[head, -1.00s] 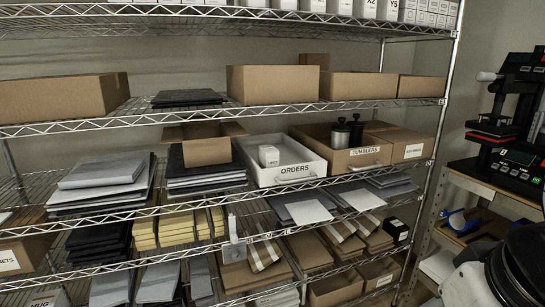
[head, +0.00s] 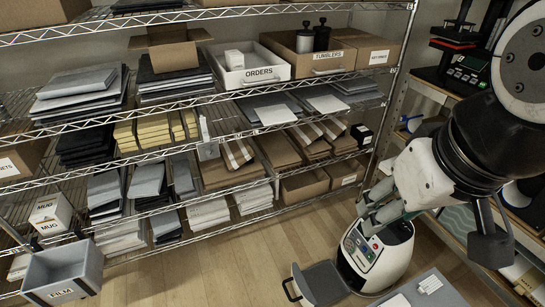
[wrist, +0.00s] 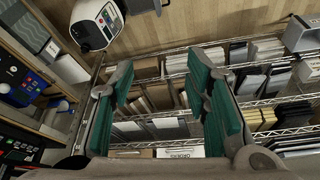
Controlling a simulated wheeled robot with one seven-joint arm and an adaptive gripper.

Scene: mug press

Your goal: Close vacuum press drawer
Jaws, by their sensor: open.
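The vacuum press (head: 372,262) is a white, rounded machine with a dark front panel and coloured buttons, low by the floor at the lower right in the head view. Its grey drawer (head: 322,283) sticks out to the left, with a black handle at its outer end. In the wrist view the press (wrist: 93,22) is at the upper left, with the drawer (wrist: 142,4) partly cut off at the top edge. My gripper (head: 378,203) appears above the press in the head view. In the wrist view my gripper (wrist: 168,70) has its green-padded fingers apart and empty.
A wire shelf (head: 250,131) with boxes and stacked goods fills the back and left. A grey FILM bin (head: 62,277) is at the lower left. A grey surface (head: 428,290) lies right of the press. Wooden floor (head: 235,255) is clear left of the drawer.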

